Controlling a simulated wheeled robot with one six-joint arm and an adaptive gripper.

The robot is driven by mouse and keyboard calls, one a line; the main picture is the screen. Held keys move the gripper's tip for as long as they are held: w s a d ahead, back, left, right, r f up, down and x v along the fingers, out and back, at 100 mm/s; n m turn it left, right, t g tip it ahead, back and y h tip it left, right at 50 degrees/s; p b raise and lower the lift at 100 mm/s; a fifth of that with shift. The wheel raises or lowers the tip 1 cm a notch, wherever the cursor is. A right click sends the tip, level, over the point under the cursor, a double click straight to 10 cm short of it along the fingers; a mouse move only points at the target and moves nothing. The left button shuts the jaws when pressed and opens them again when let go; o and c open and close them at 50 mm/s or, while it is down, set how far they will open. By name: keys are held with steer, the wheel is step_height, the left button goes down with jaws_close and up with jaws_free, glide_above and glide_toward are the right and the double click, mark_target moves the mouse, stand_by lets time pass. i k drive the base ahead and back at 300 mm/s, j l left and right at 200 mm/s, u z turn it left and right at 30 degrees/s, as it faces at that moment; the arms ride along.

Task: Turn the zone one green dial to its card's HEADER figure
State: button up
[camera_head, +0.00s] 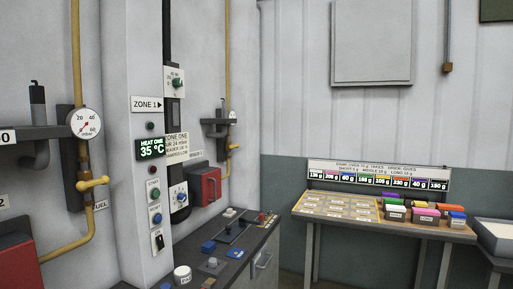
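A green dial (176,83) sits on a small white plate, high on the right face of the grey pillar. The plate's markings are too small to read. A card (177,146) hangs lower on that face, its left edge partly hidden; its lines seem to name zone one, mbar, header and damper, but the header figure is not legible. My gripper is not in view.
A blue dial (181,198) and a red box (206,186) are below the card. A counter (225,262) with blue bricks stands beneath. A yellow pipe with a gauge (86,123) juts out at left.

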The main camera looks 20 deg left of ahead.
mark_target(176, 82)
steer(key=i+l+z, duration=0.1)
steer(key=i+z, duration=0.15)
steer(key=i+l+z, duration=0.1)
steer(key=i+z, duration=0.2)
steer(key=i+u, duration=0.3)
steer(key=i+l+u, duration=0.4)
steer(key=u, duration=0.3)
steer(key=i+l+u, duration=0.2)
steer(key=u, duration=0.25)
steer(key=i+l+u, duration=0.2)
steer(key=u, duration=0.2)
steer(key=i+l+u, duration=0.1)
steer(key=l+u, duration=0.3)
steer(key=j, duration=0.15)
